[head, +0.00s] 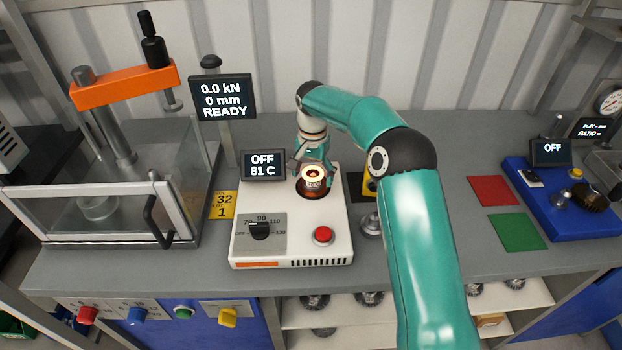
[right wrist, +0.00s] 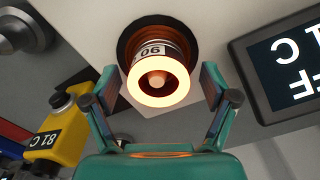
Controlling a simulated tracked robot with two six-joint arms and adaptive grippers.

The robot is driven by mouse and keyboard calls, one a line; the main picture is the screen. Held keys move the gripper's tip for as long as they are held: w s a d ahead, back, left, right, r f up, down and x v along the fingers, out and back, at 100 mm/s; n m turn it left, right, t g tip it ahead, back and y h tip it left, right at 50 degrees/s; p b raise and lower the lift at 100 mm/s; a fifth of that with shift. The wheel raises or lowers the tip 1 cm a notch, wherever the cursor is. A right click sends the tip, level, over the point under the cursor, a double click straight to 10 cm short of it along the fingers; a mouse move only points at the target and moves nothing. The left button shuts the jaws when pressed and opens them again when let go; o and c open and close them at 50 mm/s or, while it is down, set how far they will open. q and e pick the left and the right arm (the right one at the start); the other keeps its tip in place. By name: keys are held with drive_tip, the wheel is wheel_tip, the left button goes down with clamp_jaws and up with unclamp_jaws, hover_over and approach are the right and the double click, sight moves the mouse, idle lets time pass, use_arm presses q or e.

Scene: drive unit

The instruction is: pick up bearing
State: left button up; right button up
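The bearing (head: 313,174) glows orange-white and sits on the copper-coloured heater seat of the white induction heater (head: 290,225). In the right wrist view the glowing bearing (right wrist: 158,80) shows as a bright ring with a label reading 90 on its side. My right gripper (head: 313,168) is over the heater at the bearing. In the right wrist view my right gripper (right wrist: 158,84) is open, with one finger on each side of the bearing and a gap to each. My left gripper is not in view.
The heater display (head: 263,164) reads OFF, 81 C and stands close left of the bearing. A press with a clear guard (head: 100,200) is at the left. A yellow thermometer (right wrist: 57,130) stands near the heater. Red (head: 493,191) and green (head: 518,232) mats lie at right.

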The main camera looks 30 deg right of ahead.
drive_tip(key=c, duration=1.3)
drive_tip(key=shift+w+r, duration=0.1)
drive_tip(key=shift+r, duration=0.05)
